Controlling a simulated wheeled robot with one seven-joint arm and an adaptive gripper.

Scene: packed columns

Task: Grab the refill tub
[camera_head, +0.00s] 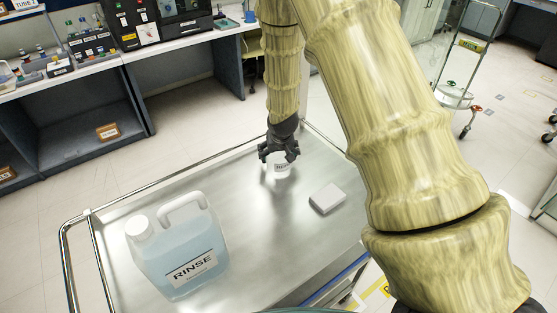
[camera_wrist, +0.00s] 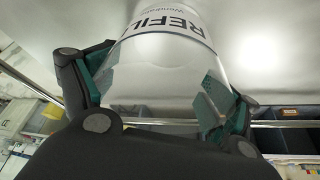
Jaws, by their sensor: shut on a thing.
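The refill tub (camera_head: 281,168) is a small clear tub with a white label, on or just above the metal cart top (camera_head: 262,225); I cannot tell whether it touches. My gripper (camera_head: 279,152) reaches down from above and is shut on the tub. In the wrist view, the tub (camera_wrist: 165,75) shows its "REFILL" label, and the teal pads of my gripper (camera_wrist: 155,100) press on both its sides. Part of the tub is hidden by the fingers in the head view.
A large blue-filled jug marked "RINSE" (camera_head: 178,250) stands at the cart's front left. A metal rail (camera_head: 72,262) edges the cart. A bench (camera_head: 75,75) with bottles stands behind.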

